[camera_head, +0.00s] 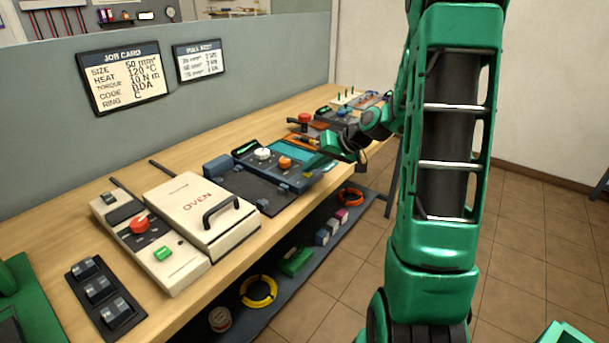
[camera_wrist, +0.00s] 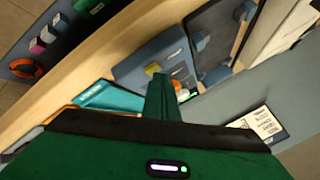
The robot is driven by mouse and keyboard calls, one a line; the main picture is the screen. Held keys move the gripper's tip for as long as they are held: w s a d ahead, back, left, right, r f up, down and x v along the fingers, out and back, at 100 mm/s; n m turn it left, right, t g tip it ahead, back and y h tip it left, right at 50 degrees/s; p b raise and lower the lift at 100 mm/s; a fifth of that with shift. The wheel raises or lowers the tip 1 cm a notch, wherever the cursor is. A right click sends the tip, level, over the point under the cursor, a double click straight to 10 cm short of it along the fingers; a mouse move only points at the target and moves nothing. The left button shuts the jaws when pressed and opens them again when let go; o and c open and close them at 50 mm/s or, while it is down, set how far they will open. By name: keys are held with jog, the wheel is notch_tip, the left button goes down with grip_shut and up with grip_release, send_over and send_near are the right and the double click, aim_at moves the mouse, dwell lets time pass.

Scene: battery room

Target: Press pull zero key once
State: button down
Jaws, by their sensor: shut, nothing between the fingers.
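My gripper (camera_head: 322,158) is low over the middle of the bench, at the right end of the blue-grey and teal device (camera_head: 310,173). In the wrist view its shut fingers (camera_wrist: 162,82) point at the blue-grey panel (camera_wrist: 130,68), with a yellow knob or key (camera_wrist: 153,69) close to the tips. Nothing is held. I cannot read any label, so I cannot tell which key is the pull zero key. Whether the tips touch the panel is also unclear. The head view shows a white knob (camera_head: 262,153) and an orange knob (camera_head: 285,162) on this device.
A cream oven (camera_head: 190,199) with a black handle and a box with a red knob (camera_head: 140,224) stand to the left. A red mushroom button (camera_head: 305,119) is farther back. The grey partition (camera_head: 40,110) runs behind the bench. A lower shelf holds coils and blocks.

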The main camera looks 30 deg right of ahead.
dwell(0.4)
jog(key=shift+r, duration=0.85)
jog(key=shift+r, duration=0.1)
notch_tip(320, 180, up, 5)
jog(key=shift+f, duration=0.1)
dwell(1.0)
jog(key=s+a+m+g+h, duration=0.1)
jog(key=s+a+g, duration=0.1)
jog(key=s, duration=0.9)
jog(key=s+a+f+g+h, duration=0.1)
jog(key=s+a+g, duration=0.1)
jog(key=s, duration=1)
jog(key=s+a+f+m+g+h, duration=0.1)
jog(key=s+g, duration=0.3)
jog(key=s, duration=0.8)
jog(key=shift+a+f+m+h, duration=0.15)
jog(key=shift+a+m+h, duration=0.15)
jog(key=shift+a+h, duration=0.15)
